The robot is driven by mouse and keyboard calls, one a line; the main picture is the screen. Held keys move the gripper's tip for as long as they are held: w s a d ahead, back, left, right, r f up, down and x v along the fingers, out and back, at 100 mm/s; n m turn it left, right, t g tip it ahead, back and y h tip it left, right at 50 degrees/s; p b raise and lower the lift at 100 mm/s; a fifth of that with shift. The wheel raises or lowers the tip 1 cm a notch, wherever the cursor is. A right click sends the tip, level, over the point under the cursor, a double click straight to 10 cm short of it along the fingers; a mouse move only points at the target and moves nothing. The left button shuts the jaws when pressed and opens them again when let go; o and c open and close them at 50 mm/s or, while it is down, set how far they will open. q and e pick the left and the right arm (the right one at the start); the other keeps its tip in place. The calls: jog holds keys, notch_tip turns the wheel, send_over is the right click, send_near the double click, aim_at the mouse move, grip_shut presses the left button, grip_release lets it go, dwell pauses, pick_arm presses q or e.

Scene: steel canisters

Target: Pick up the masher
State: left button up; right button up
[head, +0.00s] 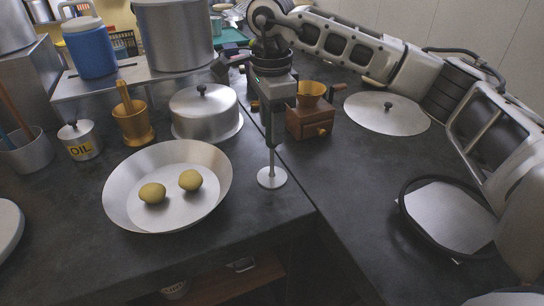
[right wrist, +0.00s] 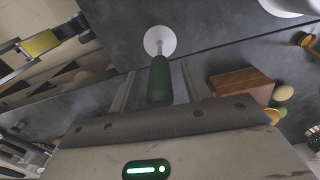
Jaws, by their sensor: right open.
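The masher has a green handle, a thin rod and a round pale metal foot (head: 271,178). It stands upright on the dark counter near the front corner, foot down. My right gripper (head: 268,122) points down over it and hides much of the handle in the head view. In the right wrist view the green handle (right wrist: 160,80) lies between the two spread fingers of my right gripper (right wrist: 158,88), with a visible gap on each side. The gripper is open and holds nothing. My left gripper is not in view.
A wide steel pan (head: 118,205) with two potatoes stands left of the masher. A wooden grinder (head: 310,122) stands close on the right. A domed steel lid (head: 204,115) and a brass mortar (head: 133,128) are behind. The counter's front edge is close.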

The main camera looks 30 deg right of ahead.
jog(key=shift+f, duration=0.3)
grip_shut()
jog(key=shift+r, duration=0.2)
